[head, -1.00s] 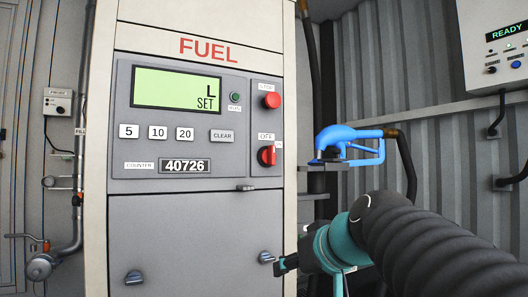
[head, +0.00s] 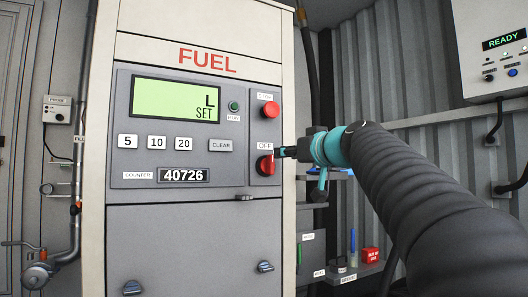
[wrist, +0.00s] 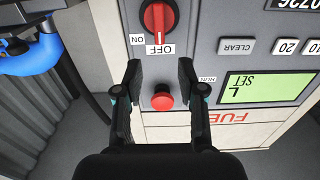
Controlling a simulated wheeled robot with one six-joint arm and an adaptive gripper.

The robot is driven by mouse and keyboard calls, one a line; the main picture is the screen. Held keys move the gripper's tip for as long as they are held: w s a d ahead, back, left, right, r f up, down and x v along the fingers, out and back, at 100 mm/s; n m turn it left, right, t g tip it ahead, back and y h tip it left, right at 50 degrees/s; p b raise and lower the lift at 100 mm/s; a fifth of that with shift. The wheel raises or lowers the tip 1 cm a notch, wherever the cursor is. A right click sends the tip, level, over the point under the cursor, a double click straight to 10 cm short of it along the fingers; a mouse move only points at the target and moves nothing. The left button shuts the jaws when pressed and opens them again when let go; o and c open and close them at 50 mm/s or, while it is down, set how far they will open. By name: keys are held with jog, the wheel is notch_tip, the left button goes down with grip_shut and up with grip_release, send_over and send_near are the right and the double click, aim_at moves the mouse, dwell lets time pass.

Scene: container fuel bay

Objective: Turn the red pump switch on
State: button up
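The red pump switch (head: 265,166) is a rotary knob on the grey pump panel, under an OFF label. In the wrist view, which is turned over, the switch (wrist: 157,18) is at the top edge, its white mark pointing at the OFF label; an ON label sits beside it. My gripper (head: 284,153) is just right of the switch in the head view. In the wrist view my gripper (wrist: 160,68) is open and empty, its fingers apart and the switch beyond their tips. I cannot tell whether either finger touches the panel.
A round red button (head: 270,109) is above the switch; it shows between my fingers in the wrist view (wrist: 162,101). The blue nozzle (wrist: 30,62) hangs to the side, mostly hidden by my arm in the head view.

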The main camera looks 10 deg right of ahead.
aim_at(269, 165)
jog(key=p+x, duration=0.2)
jog(key=x, duration=0.6)
grip_shut()
